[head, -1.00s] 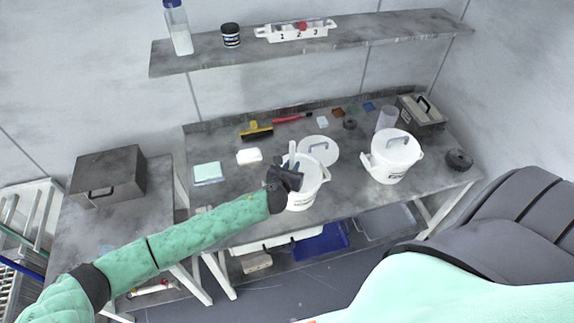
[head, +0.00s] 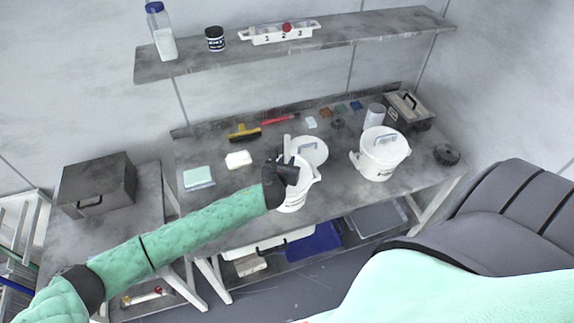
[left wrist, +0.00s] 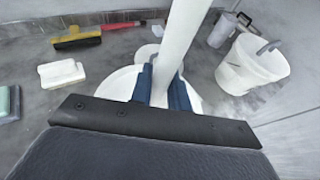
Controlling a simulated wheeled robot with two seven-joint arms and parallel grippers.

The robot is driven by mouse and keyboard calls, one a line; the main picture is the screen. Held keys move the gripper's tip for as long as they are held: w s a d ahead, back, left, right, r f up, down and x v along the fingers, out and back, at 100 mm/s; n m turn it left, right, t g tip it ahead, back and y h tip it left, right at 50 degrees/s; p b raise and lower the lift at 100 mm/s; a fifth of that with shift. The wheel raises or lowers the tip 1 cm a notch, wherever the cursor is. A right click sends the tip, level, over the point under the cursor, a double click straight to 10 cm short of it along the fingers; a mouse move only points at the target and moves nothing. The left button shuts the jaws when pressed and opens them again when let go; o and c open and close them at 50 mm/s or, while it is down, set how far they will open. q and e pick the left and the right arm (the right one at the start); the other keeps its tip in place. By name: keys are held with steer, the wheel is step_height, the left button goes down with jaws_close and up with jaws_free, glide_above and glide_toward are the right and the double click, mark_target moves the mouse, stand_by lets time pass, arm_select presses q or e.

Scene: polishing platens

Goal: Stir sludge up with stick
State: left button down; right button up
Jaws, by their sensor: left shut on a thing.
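A white stick (left wrist: 183,40) is held between the blue fingers of my left gripper (left wrist: 163,90). In the head view the stick (head: 287,143) rises above the black left gripper (head: 286,168). The gripper is over an open white bucket (head: 294,196) near the table's front edge. In the left wrist view the bucket's rim (left wrist: 118,86) shows behind the fingers. The stick's lower end and the sludge are hidden by the gripper. My right gripper is not in view.
A round white lid (head: 313,152) lies behind the open bucket. A second white bucket (head: 378,162), with a handled lid on top, stands to the right. A white block (head: 238,160), a yellow-black brush (head: 244,133) and a toolbox (head: 408,111) are also on the table. A shelf (head: 340,38) spans above.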

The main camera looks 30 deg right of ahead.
arm_select(q)
steer(key=shift+r, duration=9.6)
